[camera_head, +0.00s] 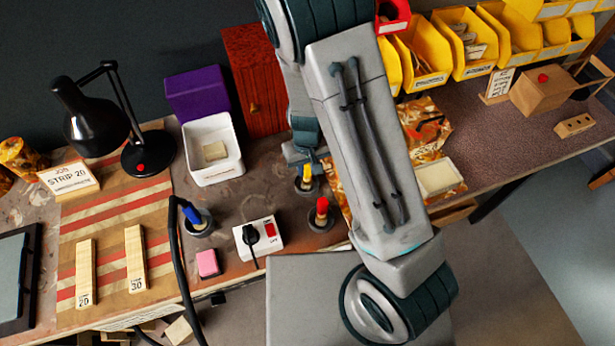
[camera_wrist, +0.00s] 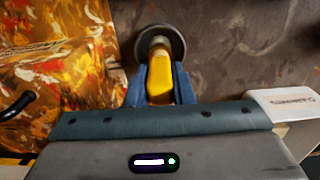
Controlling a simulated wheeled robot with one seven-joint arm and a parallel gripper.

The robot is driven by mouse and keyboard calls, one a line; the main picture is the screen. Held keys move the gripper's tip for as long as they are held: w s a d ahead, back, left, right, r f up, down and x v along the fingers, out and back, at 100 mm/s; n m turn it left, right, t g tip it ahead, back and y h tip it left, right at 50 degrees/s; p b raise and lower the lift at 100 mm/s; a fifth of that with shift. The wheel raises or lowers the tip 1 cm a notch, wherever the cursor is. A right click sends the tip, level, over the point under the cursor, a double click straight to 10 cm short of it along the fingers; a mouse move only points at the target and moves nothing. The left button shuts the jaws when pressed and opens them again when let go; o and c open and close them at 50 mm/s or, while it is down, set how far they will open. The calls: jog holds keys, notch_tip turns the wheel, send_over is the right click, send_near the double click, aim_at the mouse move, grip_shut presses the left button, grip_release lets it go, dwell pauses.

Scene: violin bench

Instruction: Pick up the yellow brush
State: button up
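The yellow brush (camera_head: 307,172) stands in a small dark round holder (camera_head: 306,186) on the bench, just left of my arm in the head view. In the wrist view the yellow brush (camera_wrist: 159,78) lies between my two blue fingers, with the round holder (camera_wrist: 160,42) around its far end. My gripper (camera_wrist: 160,82) is over it from above, with a finger against each side of the handle; it looks shut on it. In the head view my gripper (camera_head: 305,152) is partly hidden by my arm. The brush's lower end is hidden in the holder.
A red-handled brush (camera_head: 322,209) and a blue-handled brush (camera_head: 192,216) stand in similar holders nearby. A power switch box (camera_head: 259,239), pink block (camera_head: 208,263), white tub (camera_head: 212,150) and black lamp (camera_head: 95,120) surround them. Yellow bins (camera_head: 425,55) stand at the back.

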grip_shut()
jog(key=shift+r, duration=0.3)
notch_tip(320, 180, up, 9)
jog(key=shift+r, duration=0.2)
dwell(0.6)
